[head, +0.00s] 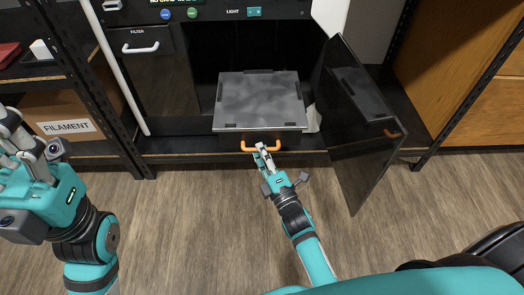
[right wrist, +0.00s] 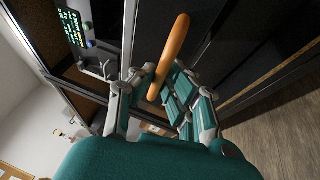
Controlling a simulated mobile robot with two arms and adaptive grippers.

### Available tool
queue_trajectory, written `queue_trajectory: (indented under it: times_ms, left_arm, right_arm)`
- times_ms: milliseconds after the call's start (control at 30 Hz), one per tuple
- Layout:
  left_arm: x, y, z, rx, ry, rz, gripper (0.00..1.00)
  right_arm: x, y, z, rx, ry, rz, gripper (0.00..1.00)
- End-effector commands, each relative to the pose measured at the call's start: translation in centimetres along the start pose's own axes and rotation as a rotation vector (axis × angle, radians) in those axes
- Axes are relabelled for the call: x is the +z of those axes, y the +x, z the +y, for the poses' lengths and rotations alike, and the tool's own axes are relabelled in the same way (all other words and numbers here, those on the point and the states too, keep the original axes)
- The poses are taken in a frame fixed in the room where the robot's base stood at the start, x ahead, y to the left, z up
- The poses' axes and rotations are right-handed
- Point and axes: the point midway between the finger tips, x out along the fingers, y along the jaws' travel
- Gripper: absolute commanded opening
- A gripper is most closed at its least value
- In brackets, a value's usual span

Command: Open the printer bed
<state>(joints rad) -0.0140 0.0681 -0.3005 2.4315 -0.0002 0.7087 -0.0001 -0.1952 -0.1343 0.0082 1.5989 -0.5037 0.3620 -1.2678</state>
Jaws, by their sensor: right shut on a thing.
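The printer bed (head: 260,98) is a grey mottled plate with dark corner clips, standing out past the front of the printer's dark chamber in the head view. An orange handle (head: 294,146) is on its front side. In the right wrist view the orange handle (right wrist: 171,52) lies between the fingers of my right gripper (right wrist: 158,95). My left gripper (head: 22,140) is at the left edge, away from the printer; its fingers are partly cut off.
The printer's dark glass door (head: 350,125) stands swung open at the right of the bed. A shelf with a box labelled FILAMENT (head: 70,125) is at the left. A closed filter door (head: 160,75) is left of the chamber. The wooden floor (head: 180,220) in front is clear.

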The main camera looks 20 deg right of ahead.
Motion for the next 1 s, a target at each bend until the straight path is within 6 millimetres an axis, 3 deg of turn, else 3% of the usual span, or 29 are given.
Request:
queue_trajectory:
  times_ms: [100, 467, 1000]
  left_arm:
    - [0.0, 0.0, 0.0, 0.000, 0.000, 0.000, 0.40]
    - [0.0, 0.1, 0.0, 0.000, 0.001, 0.001, 0.40]
    - [0.0, 0.0, 0.0, 0.000, 0.000, 0.000, 0.40]
  right_arm:
    - [0.0, 0.1, 0.1, 0.003, 0.003, -0.001, 0.21]
    - [0.0, -0.7, -0.1, -0.002, 0.002, -0.001, 0.21]
    - [0.0, -10.7, 0.0, 0.000, 0.003, -0.001, 0.21]
